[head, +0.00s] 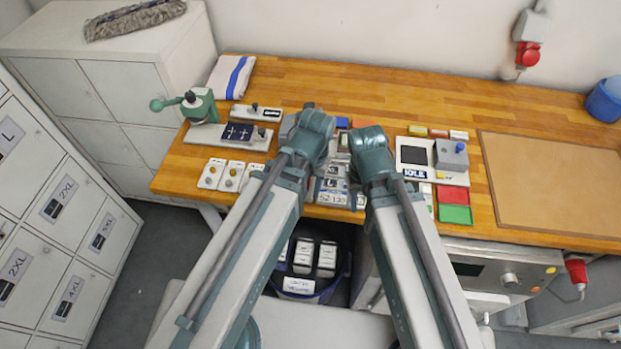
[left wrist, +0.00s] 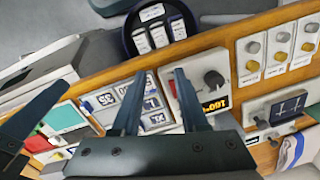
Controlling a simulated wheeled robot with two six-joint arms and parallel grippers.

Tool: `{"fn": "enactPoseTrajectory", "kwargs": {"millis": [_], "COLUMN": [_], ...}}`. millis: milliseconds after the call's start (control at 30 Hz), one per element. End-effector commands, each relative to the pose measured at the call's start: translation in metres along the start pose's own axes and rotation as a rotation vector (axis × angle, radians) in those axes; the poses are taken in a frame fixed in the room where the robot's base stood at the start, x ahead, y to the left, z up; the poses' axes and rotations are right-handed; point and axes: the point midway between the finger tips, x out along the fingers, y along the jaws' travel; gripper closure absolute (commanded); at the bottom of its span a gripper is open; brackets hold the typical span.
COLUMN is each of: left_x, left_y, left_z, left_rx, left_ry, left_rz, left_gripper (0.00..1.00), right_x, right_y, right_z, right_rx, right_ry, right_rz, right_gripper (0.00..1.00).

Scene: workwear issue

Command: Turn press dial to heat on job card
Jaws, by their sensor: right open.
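A white plate (left wrist: 192,97) with a dark knob (left wrist: 213,79) and a small black-and-yellow number readout (left wrist: 214,105) lies on the worktop; it looks like the press dial. My left gripper (left wrist: 161,73) is open and empty, with the knob just to the right of its right finger and not between the fingers. My arms hide the fingertips of both grippers and this dial in the head view. One dark finger, apparently of my right gripper (left wrist: 32,118), shows at the left edge of the left wrist view. I cannot tell which card is the job card.
A tray of numbered labels (left wrist: 110,98) lies beside the dial plate. White knobbed cards (head: 231,176), a green hand press (head: 198,105) and a station reading IDLE (head: 433,160) share the worktop. A bin (head: 309,289) stands below. A tan board (head: 560,180) lies at the right.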

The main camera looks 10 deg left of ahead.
Motion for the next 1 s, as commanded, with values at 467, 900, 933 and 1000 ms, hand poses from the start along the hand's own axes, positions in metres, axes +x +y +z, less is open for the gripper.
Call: {"fn": "enactPoseTrajectory", "kwargs": {"millis": [467, 900, 933, 1000], "left_x": [-0.081, -0.064, -0.061, -0.053], "left_y": [-0.108, -0.107, -0.107, -0.106], "left_z": [-0.042, -0.042, -0.042, -0.043], "left_rx": [-0.246, -0.247, -0.247, -0.247], "left_ry": [0.034, 0.034, 0.034, 0.034], "left_rz": [0.074, 0.075, 0.075, 0.075], "left_gripper": [0.31, 0.31, 0.31, 0.31], "right_x": [-0.086, -0.069, -0.066, -0.059], "right_y": [0.008, 0.006, 0.006, 0.005], "right_z": [0.005, 0.004, 0.004, 0.003], "right_rx": [0.010, 0.008, 0.008, 0.007], "right_ry": [0.000, 0.000, 0.000, 0.000], "right_rz": [-0.002, -0.002, -0.002, -0.001], "right_gripper": [0.57, 0.57, 0.57, 0.57]}}
